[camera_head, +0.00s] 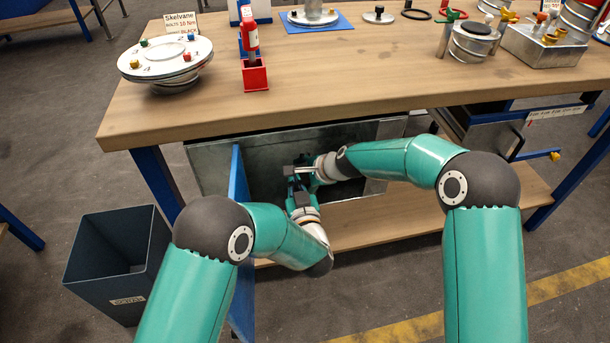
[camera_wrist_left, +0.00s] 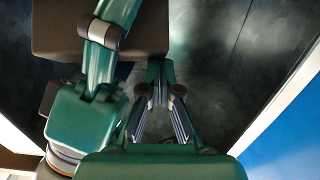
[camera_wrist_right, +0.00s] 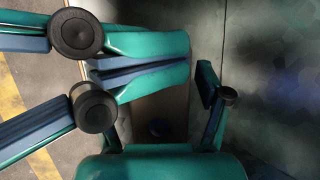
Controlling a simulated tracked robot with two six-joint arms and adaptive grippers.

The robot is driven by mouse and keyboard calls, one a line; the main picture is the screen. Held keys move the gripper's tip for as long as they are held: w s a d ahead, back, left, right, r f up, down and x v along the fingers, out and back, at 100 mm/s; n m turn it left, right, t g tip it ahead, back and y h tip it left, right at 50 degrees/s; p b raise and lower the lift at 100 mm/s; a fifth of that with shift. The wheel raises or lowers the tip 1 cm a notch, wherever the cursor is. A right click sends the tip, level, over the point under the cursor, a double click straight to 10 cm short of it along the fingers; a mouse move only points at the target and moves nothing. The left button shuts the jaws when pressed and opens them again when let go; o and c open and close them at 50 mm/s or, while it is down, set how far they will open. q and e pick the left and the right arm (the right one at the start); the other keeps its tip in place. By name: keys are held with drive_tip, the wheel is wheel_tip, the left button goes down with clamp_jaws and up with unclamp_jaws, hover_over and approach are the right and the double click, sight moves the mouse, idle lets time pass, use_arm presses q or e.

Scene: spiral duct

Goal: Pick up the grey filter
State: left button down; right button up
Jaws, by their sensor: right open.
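I cannot clearly make out the grey filter in any view. Both my grippers are inside the open metal duct (camera_head: 220,165) under the table, close together. My right gripper (camera_head: 297,170) comes in from the right and is open.
A blue panel (camera_head: 240,230) stands at the duct's left side, close to my left arm. The table (camera_head: 330,85) above carries a round vaned part (camera_head: 165,62) and several other parts. A dark bin (camera_head: 118,260) stands at the left. A wooden shelf (camera_head: 400,228) lies below.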

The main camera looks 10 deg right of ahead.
use_arm(q)
drive_tip(key=shift+s+a+f+g, duration=0.1)
drive_tip(key=shift+a+f+g, duration=0.05)
drive_tip(key=shift+f, duration=0.3)
drive_tip(key=shift+s+a+f+g, duration=0.1)
drive_tip(key=shift+f+g, duration=0.05)
drive_tip(key=shift+f, duration=0.3)
use_arm(e)
drive_tip(key=shift+c, duration=0.2)
use_arm(q)
drive_tip(key=shift+w, duration=0.1)
use_arm(e)
drive_tip(key=shift+f, duration=0.1)
drive_tip(key=c, duration=1.2)
use_arm(q)
drive_tip(key=shift+r, duration=0.55)
use_arm(e)
drive_tip(key=shift+f, duration=0.15)
drive_tip(key=shift+c, duration=0.2)
use_arm(q)
drive_tip(key=shift+d+r, duration=0.1)
